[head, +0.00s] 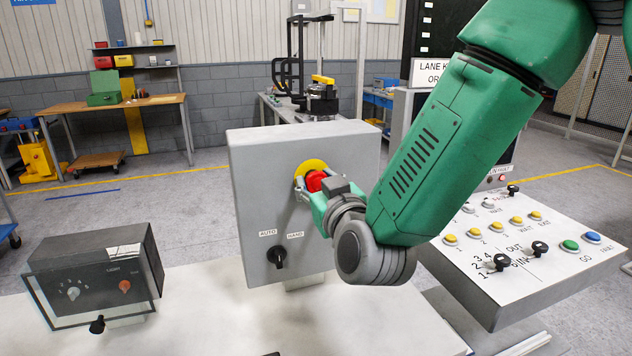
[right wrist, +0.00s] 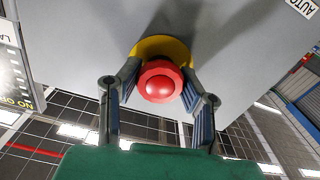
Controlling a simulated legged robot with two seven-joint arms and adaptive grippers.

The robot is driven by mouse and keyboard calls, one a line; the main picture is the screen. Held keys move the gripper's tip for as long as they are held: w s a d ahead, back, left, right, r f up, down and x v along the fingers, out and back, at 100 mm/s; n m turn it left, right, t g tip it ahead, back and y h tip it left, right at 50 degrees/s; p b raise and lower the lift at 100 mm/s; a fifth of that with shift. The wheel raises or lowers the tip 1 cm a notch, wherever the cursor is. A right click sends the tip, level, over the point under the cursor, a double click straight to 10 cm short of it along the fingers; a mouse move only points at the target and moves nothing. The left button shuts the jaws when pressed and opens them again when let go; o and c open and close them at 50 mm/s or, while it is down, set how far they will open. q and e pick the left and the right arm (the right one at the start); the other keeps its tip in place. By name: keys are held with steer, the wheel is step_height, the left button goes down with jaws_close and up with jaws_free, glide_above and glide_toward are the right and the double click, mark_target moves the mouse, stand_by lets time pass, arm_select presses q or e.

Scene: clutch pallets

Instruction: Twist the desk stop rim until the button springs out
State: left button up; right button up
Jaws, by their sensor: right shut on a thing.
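The desk stop is a red round button (head: 315,181) on a yellow disc (head: 306,168), on the front of a grey upright box (head: 250,190). In the right wrist view the red button (right wrist: 159,82) fills the middle, with the yellow disc (right wrist: 165,47) behind it. My right gripper (head: 312,186) is at the button, its fingers on either side of the rim and shut on it. The gripper also shows in the right wrist view (right wrist: 160,95). I cannot tell whether the button is pressed in or out. My left gripper is not in view.
A black AUTO/HAND knob (head: 277,256) sits below the stop on the same box. A dark control box (head: 95,278) stands at the left of the white desk (head: 215,310). A sloped button panel (head: 540,250) is at the right, near my right arm.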

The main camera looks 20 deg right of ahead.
steer(key=shift+a, duration=0.25)
steer(key=shift+d+f+m+b, duration=0.1)
steer(key=shift+d+m+b, duration=0.25)
steer(key=shift+m, duration=0.45)
steer(key=shift+c, duration=0.2)
steer(key=shift+a+m+b, duration=0.15)
steer(key=shift+m+b, duration=0.55)
steer(key=shift+m, duration=0.4)
steer(key=m+b, duration=0.1)
steer(key=m, duration=0.1)
steer(key=shift+m, duration=0.3)
steer(key=shift+m+b, duration=0.4)
steer(key=shift+m, duration=0.1)
